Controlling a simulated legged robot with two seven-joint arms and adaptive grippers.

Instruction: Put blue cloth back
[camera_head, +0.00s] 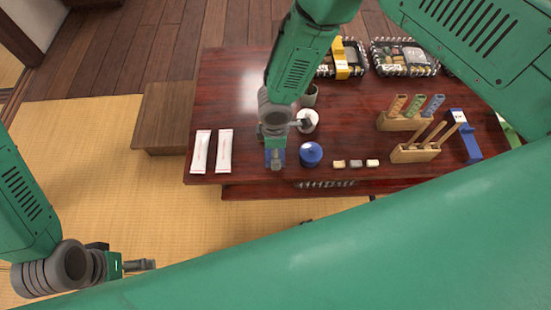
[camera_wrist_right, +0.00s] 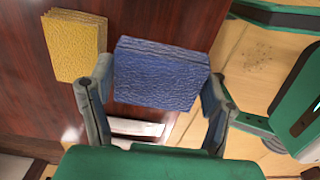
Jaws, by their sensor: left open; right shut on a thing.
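The blue cloth (camera_wrist_right: 162,75) is a thick, textured folded block between the two fingers of my right gripper (camera_wrist_right: 155,100). In the head view a blue edge of the cloth (camera_head: 268,157) shows beside my right gripper (camera_head: 276,163), near the table's front edge. A yellow folded cloth (camera_wrist_right: 75,45) of similar texture lies left of the blue one in the wrist view. I cannot pick it out in the head view, where my right arm covers part of the table. My left gripper (camera_head: 145,265) is open and empty over the tatami, well away from the table.
The dark red table (camera_head: 230,95) carries two white packets (camera_head: 200,150), a blue lidded pot (camera_head: 311,154), small blocks (camera_head: 355,163) and a wooden holder (camera_head: 410,153). Lunch trays (camera_head: 405,57) stand at the back. A wooden bench (camera_head: 163,115) adjoins the table's left side.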

